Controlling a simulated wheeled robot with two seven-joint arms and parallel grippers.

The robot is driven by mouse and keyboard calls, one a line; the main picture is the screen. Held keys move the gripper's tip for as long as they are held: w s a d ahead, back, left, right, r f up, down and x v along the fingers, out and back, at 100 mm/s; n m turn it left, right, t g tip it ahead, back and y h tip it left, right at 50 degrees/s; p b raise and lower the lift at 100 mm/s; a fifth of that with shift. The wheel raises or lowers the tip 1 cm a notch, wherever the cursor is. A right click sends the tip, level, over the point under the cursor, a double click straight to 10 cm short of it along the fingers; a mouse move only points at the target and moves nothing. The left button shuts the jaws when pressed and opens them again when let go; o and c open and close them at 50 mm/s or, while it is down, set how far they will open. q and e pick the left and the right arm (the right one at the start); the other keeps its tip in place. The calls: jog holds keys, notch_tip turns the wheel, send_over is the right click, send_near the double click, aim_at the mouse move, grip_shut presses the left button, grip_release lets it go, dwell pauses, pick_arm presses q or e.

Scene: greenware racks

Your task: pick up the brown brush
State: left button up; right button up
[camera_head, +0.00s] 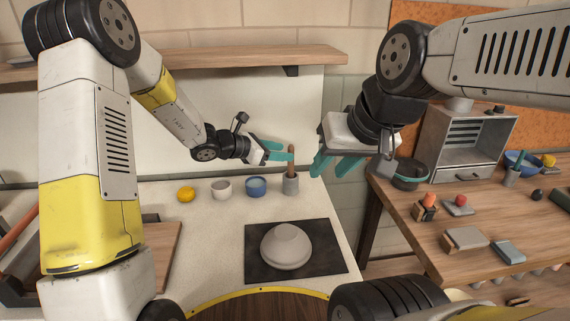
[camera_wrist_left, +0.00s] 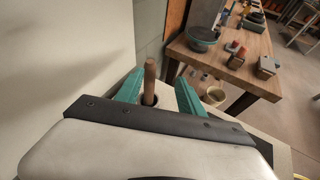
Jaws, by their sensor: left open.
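The brown brush (camera_head: 291,158) stands upright in a grey cup (camera_head: 291,186) at the right end of the row on the pale worktop. My left gripper (camera_head: 279,153) is open, with its teal fingers at the height of the brush handle. In the left wrist view, the brush (camera_wrist_left: 150,78) shows between the two spread fingers, closer to the left one; I cannot tell whether it touches that finger. The cup's rim is partly hidden there. My right gripper (camera_head: 332,168) is open and empty, to the right of the brush.
A blue cup (camera_head: 256,187), a white cup (camera_head: 221,189) and a yellow ball (camera_head: 186,194) stand left of the grey cup. A wooden table (camera_head: 415,222) with several objects is at right.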

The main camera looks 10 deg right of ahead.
aim_at(290, 164)
pick_arm(q)
jog(key=w+d+f+n, duration=0.2)
jog(key=w+d+f, duration=0.3)
jog(key=d, duration=0.1)
jog(key=shift+w+d+t, duration=0.2)
jog(key=shift+w+t, duration=0.05)
jog(key=shift+t, duration=0.15)
grip_shut()
